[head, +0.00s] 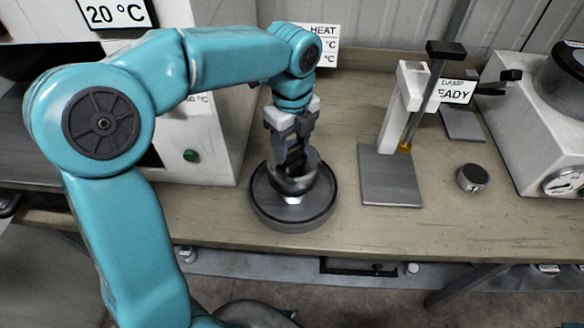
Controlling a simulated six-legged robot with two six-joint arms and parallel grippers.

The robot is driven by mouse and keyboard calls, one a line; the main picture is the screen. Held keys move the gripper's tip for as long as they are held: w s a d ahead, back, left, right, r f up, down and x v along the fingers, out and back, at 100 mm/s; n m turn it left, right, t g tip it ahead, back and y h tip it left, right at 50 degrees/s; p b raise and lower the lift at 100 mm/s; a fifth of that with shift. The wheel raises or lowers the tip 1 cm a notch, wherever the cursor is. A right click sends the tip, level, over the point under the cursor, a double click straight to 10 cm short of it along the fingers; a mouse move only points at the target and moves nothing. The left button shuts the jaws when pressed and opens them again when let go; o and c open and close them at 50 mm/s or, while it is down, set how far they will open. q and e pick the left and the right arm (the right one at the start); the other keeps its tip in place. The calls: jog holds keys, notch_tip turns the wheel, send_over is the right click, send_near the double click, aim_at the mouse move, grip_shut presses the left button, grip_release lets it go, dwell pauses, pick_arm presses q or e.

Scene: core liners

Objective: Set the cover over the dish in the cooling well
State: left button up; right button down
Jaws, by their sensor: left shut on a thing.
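The round grey cooling well (263,209) with a dark rim stands on the bench, below my left gripper. My left gripper (294,158) points down over the well and is shut on a small rounded metal piece (296,183), which looks like the cover. The piece is low over the middle of the well. I cannot tell whether it touches anything below it. A pale, shiny spot shows just under the piece; the dish cannot be made out clearly, as the gripper and the piece hide the centre. My right gripper is not in view.
A stand with a grey base plate (390,180) and a lever is right of the well. A small dark round tin (472,177) sits further right, near a white machine (535,130). A white cabinet (215,140) stands left. The bench front (400,225) is clear.

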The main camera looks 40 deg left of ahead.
aim_at(292, 166)
pick_arm(q)
notch_tip(292, 166, down, 7)
jog(key=shift+f, duration=0.15)
dwell(0.4)
jog(key=shift+f+b, duration=0.2)
jog(key=shift+b, duration=0.15)
jog(key=o, duration=1.4)
jog(key=shift+o, duration=0.2)
jog(key=shift+r, duration=0.1)
